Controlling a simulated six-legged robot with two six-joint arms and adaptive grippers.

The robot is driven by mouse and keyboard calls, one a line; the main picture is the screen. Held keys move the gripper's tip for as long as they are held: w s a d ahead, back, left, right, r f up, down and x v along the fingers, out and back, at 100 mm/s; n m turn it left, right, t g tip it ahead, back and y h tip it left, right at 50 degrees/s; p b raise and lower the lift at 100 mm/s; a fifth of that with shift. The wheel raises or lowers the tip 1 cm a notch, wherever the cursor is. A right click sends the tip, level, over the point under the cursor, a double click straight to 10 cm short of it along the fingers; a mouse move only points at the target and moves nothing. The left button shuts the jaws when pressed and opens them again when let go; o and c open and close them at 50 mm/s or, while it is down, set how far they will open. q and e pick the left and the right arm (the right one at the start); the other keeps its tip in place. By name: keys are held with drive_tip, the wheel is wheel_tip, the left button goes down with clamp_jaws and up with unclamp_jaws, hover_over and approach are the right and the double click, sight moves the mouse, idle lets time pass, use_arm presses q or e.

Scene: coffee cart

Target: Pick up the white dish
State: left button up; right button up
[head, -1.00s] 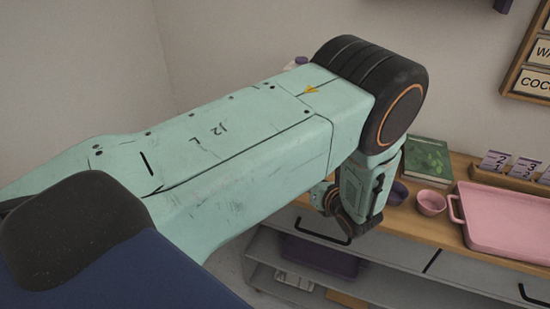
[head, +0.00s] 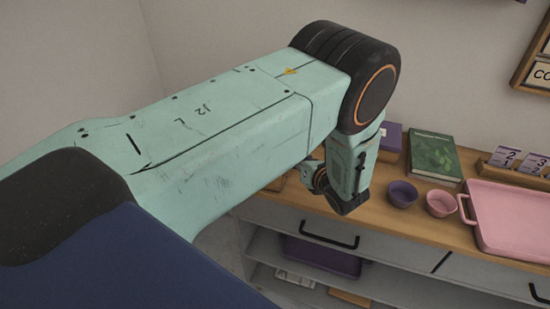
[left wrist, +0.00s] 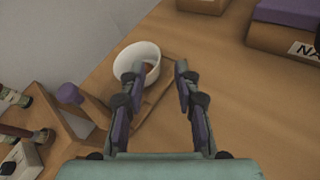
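The white dish (left wrist: 137,55) shows in the left wrist view as a small round bowl with something brownish inside. It stands on or beside a small wooden board (left wrist: 160,95) on the wooden counter. My left gripper (left wrist: 157,76) is open, with its two fingers apart. The left fingertip overlaps the dish's near side in the picture; the right fingertip is to the right of the dish. I cannot tell whether either touches it. In the head view my left arm hides the dish and the fingers. My right gripper is in neither view.
The head view shows a purple bowl (head: 402,194), a pink bowl (head: 440,203), a pink tray (head: 512,222) and a green book (head: 434,157). In the left wrist view, a purple-knobbed tool (left wrist: 70,94) and handled items stand left of the dish. Bare counter (left wrist: 235,90) lies to the right.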

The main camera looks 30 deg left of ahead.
use_arm(q)
drive_tip(key=x, duration=0.6)
drive_tip(key=shift+a+f+p, duration=0.3)
drive_tip(key=shift+f+p, duration=0.05)
drive_tip(key=shift+s+d+r, duration=0.3)
drive_tip(key=shift+d+r, duration=0.2)
drive_tip(key=shift+c, duration=0.6)
drive_tip(key=shift+w+a+f, duration=0.25)
drive_tip(key=shift+a+f, duration=0.2)
drive_tip(key=shift+a, duration=0.1)
drive_tip(key=c, duration=0.5)
clamp_jaws()
drive_tip(key=shift+s+d+r, duration=0.2)
drive_tip(key=shift+d+r, duration=0.15)
